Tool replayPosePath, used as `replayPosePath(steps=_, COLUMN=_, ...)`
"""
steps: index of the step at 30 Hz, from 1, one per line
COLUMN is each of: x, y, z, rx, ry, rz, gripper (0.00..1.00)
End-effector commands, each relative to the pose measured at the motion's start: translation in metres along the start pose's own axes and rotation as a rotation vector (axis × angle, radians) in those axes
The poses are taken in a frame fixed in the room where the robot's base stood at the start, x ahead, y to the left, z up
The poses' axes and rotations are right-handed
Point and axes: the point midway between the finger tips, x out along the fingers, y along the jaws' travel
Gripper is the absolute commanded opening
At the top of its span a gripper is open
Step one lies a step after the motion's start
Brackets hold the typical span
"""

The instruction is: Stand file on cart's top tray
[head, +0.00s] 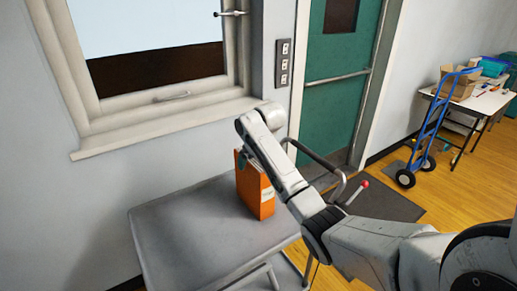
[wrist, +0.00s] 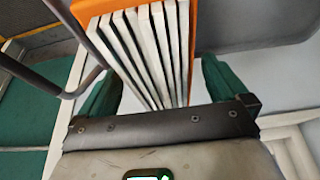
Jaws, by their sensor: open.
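An orange file (head: 257,190) stands upright on the grey top tray of the cart (head: 180,238), near its back right side. In the wrist view the file (wrist: 155,48) shows its orange cover and several white page blocks or dividers. My gripper (wrist: 160,88) is open, with a green finger on each side of the file and a visible gap at the right finger. Whether the left finger touches it I cannot tell. In the head view my gripper (head: 243,158) is at the file's upper part, mostly hidden by my arm.
The rest of the tray is bare. The wall and window sill (head: 170,125) are behind. A blue hand truck (head: 432,125) and a table with boxes (head: 485,100) stand far right.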

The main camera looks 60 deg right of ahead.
Motion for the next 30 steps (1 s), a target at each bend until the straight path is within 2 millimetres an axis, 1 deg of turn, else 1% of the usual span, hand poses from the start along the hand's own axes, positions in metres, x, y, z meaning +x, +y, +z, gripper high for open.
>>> replayPosePath(steps=1, x=-0.010, y=-0.001, z=-0.001, rx=-0.001, ry=0.005, rz=-0.001, gripper=1.00)
replayPosePath(steps=6, x=-0.046, y=-0.001, z=-0.001, rx=-0.001, ry=0.005, rz=-0.001, gripper=1.00)
replayPosePath(steps=9, x=-0.064, y=0.000, z=-0.001, rx=-0.001, ry=0.004, rz=0.000, gripper=1.00)
replayPosePath(steps=13, x=-0.080, y=0.000, z=-0.001, rx=-0.001, ry=0.001, rz=0.000, gripper=1.00)
replayPosePath(steps=16, x=-0.088, y=0.000, z=0.000, rx=0.000, ry=0.001, rz=0.000, gripper=1.00)
replayPosePath(steps=19, x=-0.091, y=0.000, z=0.000, rx=0.000, ry=0.000, rz=0.000, gripper=1.00)
replayPosePath(steps=27, x=-0.091, y=0.000, z=0.000, rx=0.000, ry=0.000, rz=0.000, gripper=1.00)
replayPosePath(steps=30, x=-0.088, y=-0.004, z=0.002, rx=-0.003, ry=-0.002, rz=-0.005, gripper=1.00)
